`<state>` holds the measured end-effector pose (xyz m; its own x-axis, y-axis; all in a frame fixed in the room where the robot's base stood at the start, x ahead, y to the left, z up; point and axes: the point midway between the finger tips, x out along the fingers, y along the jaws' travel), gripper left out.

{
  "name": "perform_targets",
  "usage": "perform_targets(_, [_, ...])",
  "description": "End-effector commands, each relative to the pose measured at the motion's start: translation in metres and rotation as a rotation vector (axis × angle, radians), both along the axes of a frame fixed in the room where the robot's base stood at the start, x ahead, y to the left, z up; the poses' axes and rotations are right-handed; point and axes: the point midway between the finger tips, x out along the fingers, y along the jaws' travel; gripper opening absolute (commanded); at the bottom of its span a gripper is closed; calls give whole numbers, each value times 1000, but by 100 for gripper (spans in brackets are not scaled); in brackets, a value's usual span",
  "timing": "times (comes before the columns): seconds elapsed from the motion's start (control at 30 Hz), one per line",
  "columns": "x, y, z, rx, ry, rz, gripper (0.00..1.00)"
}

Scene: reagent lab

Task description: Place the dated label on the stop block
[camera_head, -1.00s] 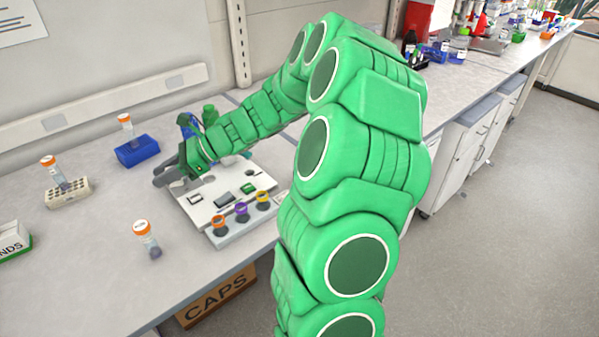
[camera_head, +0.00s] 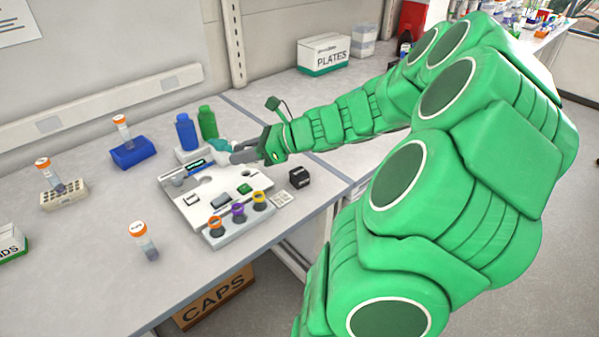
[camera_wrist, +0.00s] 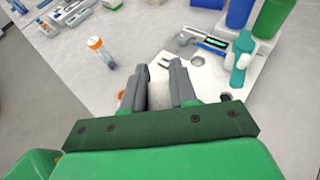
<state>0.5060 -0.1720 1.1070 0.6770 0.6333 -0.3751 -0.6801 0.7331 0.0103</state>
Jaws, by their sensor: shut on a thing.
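My gripper (camera_head: 240,153) is over the far right part of the white board (camera_head: 228,206), fingers pointing left. In the wrist view its two grey fingers (camera_wrist: 158,72) stand apart, gripping a thing I cannot make out against the white board. I cannot tell whether that is the dated label. A small card with dark print (camera_head: 283,200) lies at the board's right edge. A black block (camera_head: 299,177) sits just right of the board, apart from the gripper; I cannot tell whether it is the stop block.
A teal and white thing (camera_head: 222,147) stands by the fingertips. Blue (camera_head: 187,132) and green (camera_head: 208,122) bottles stand behind. Orange (camera_head: 217,226), purple (camera_head: 238,213) and yellow (camera_head: 260,201) caps line the front. An orange-capped vial (camera_head: 144,240) stands left, with bare counter around it.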

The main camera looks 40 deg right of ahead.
Motion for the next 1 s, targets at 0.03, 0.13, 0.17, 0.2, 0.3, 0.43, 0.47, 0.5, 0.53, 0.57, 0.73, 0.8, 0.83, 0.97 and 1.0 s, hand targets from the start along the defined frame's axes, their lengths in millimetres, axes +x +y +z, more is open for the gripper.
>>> perform_targets(0.03, [-7,-8,2,0,-1,-24,0])
perform_targets(0.13, [-19,-21,4,-1,-1,-67,0])
perform_targets(0.17, [-23,-24,5,-1,-1,-79,0])
perform_targets(0.2, [-28,-29,6,-1,-1,-97,0])
perform_targets(0.3, [-40,-40,8,-1,-1,-137,0])
perform_targets(0.43, [-57,-52,11,-5,-1,-191,0])
perform_targets(0.47, [-61,-55,12,-5,0,-204,0])
perform_targets(0.5, [-66,-59,13,-7,0,-221,0])
perform_targets(0.53, [-69,-62,13,-7,0,-234,0])
perform_targets(0.57, [-73,-65,14,-8,0,-246,0])
perform_targets(0.73, [-91,-77,16,-12,2,-306,0])
perform_targets(0.8, [-97,-80,17,-12,1,-324,0])
perform_targets(0.83, [-99,-82,17,-13,1,-330,0])
perform_targets(0.97, [-105,-84,18,-14,2,-347,0])
perform_targets(1.0, [-105,-85,18,-13,2,-350,0])
